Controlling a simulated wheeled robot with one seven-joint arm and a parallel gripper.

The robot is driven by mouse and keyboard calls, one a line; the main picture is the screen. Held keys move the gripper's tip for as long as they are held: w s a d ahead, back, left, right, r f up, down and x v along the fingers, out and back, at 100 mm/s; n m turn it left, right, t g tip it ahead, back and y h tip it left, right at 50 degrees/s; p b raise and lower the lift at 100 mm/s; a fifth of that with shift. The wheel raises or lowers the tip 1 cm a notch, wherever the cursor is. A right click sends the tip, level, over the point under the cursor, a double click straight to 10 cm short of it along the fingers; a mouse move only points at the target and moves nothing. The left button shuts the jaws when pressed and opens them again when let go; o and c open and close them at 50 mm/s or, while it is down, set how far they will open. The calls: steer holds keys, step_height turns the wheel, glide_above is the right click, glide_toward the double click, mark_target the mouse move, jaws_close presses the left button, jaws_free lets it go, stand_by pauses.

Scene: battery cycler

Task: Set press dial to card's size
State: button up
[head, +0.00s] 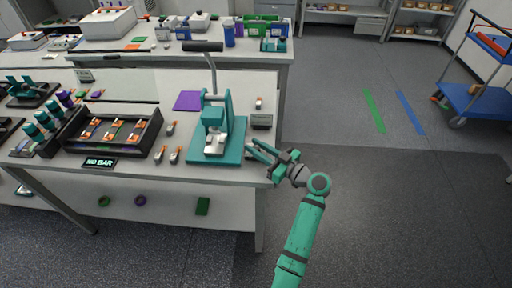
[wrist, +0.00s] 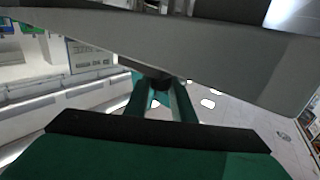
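The teal press (head: 214,120) stands on a teal base plate (head: 232,152) near the right end of the table, its lever with a dark handle (head: 203,47) raised. A pale metal part sits low on its front. I cannot make out the dial or its setting. A small dark sign or card (head: 261,121) stands right of the press; its text is too small to read. My gripper (head: 260,162) is at the table's right edge, right of the base plate, fingers apart and empty. In the wrist view its teal fingers (wrist: 160,100) show below a grey slab.
A dark tray (head: 155,135) of orange-tipped parts and a "NO BAR" display (head: 100,162) lie left of the press. Several loose orange-tipped parts (head: 175,155) lie between. A purple mat (head: 187,101) lies behind. Open floor is to the right, with a blue cart (head: 470,103) beyond.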

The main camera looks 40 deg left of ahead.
steer(key=o, duration=0.4)
steer(key=shift+f, duration=0.1)
steer(key=d, duration=1)
steer(key=shift+s+d, duration=0.3)
steer(key=shift+d, duration=0.1)
steer(key=shift+w, duration=0.1)
